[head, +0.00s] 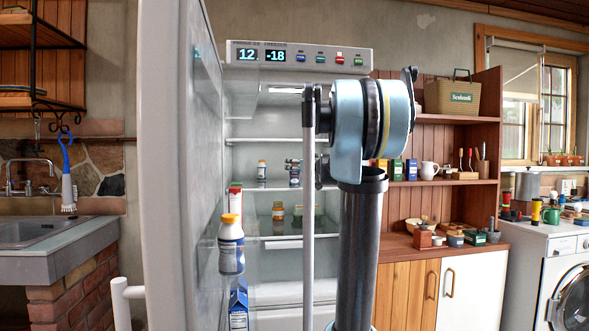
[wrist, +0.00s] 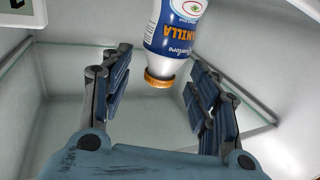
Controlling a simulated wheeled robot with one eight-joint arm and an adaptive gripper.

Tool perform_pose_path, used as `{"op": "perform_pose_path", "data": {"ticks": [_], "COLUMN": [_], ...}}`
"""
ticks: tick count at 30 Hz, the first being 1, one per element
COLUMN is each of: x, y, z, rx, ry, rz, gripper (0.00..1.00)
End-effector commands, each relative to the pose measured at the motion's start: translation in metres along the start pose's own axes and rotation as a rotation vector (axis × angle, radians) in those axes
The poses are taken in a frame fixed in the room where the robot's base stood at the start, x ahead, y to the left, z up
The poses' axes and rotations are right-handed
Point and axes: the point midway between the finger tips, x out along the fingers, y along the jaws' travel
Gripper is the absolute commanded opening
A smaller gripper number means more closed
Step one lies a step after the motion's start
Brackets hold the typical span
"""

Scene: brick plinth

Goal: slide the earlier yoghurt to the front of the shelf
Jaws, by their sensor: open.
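A white bottle with a blue label reading VANILLA (wrist: 176,32) and an orange-gold cap shows upside down in the wrist view. My gripper (wrist: 159,62) is open, with one finger on each side of the cap and a gap to both. In the head view a small white bottle with a blue band (head: 294,179) stands on an upper fridge shelf, below dark parts of my gripper (head: 292,163). Another small white bottle (head: 262,170) stands to its left. No date is readable, so I cannot tell which yoghurt is earlier. My arm hides the shelf's right part.
The fridge door (head: 172,180) stands open at left, holding a larger orange-capped bottle (head: 231,250) and a blue carton (head: 238,305). A lower shelf holds a jar (head: 278,212) and a tub (head: 301,215). Glass shelf edges (wrist: 262,111) lie close around my fingers.

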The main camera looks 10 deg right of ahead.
Motion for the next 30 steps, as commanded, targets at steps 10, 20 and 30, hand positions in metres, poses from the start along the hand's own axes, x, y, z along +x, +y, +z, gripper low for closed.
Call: {"op": "perform_pose_path", "data": {"ticks": [10,20,30], "x": [-0.059,-0.095,-0.1], "y": [0.001,0.002,0.001], "z": [0.001,0.002,0.002], "rx": [0.0,0.0,0.0], "ry": [-0.001,-0.001,-0.001], "rz": [0.004,0.004,0.002], "gripper": [0.55,0.55,0.55]}}
